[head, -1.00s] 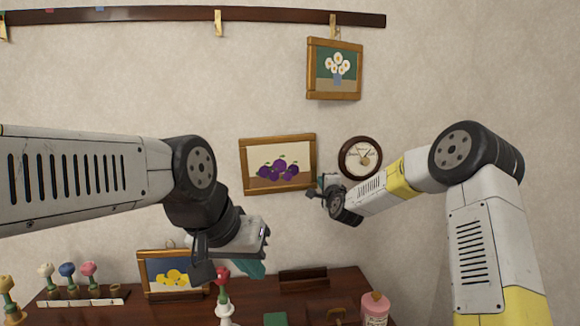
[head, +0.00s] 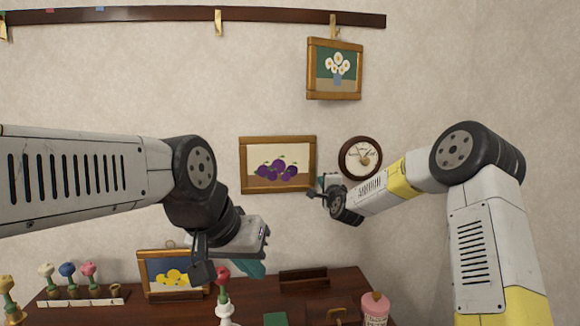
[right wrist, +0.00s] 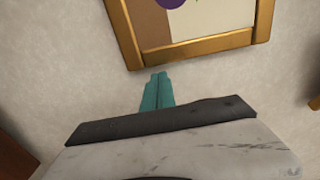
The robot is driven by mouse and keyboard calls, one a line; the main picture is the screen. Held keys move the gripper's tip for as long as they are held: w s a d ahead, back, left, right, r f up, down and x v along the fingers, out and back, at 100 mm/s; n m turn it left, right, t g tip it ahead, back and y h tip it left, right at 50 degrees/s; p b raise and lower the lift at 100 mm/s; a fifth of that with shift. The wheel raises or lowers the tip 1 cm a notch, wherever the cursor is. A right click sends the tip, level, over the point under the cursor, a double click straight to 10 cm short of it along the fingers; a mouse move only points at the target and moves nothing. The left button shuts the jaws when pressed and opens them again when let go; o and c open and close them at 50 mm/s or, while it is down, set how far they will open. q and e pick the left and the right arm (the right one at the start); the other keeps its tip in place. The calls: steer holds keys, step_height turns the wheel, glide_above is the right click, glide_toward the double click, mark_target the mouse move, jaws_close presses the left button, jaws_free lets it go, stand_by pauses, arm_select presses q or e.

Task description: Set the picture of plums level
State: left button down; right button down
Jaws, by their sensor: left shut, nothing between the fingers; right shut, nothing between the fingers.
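The picture of plums (head: 278,184) hangs on the wall in the middle of the head view, in a golden wooden frame. Its top and bottom edges look close to level. My right gripper (head: 315,190) is by the frame's lower right corner. In the right wrist view, its teal fingers (right wrist: 157,90) are shut and empty, with tips close to the frame's edge (right wrist: 200,47); I cannot tell whether they touch. My left gripper (head: 250,268) is shut and empty, below the plum picture and above the dark cabinet top, partly hidden by its own wrist.
A round clock (head: 360,158) hangs close right of the plum picture, behind my right gripper. A flower picture (head: 334,69) hangs above.

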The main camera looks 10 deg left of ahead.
steer(key=d+v, duration=0.1)
steer(key=v, duration=0.7)
stand_by(0.6)
steer(key=shift+w, duration=0.1)
steer(key=s+d+n+g+h, duration=0.1)
steer(key=s+d+n+g, duration=0.2)
steer(key=s, duration=1.1)
steer(key=s+d+n+g+h, duration=0.1)
steer(key=s+d+n+g, duration=0.3)
steer(key=s, duration=1.1)
steer(key=s+d+n+g+h, duration=0.1)
steer(key=s+d+n+g, duration=0.3)
steer(key=s+d+n, duration=0.4)
steer(key=s, duration=0.6)
steer(key=shift+s+d, duration=0.25)
steer(key=shift+r, duration=0.1)
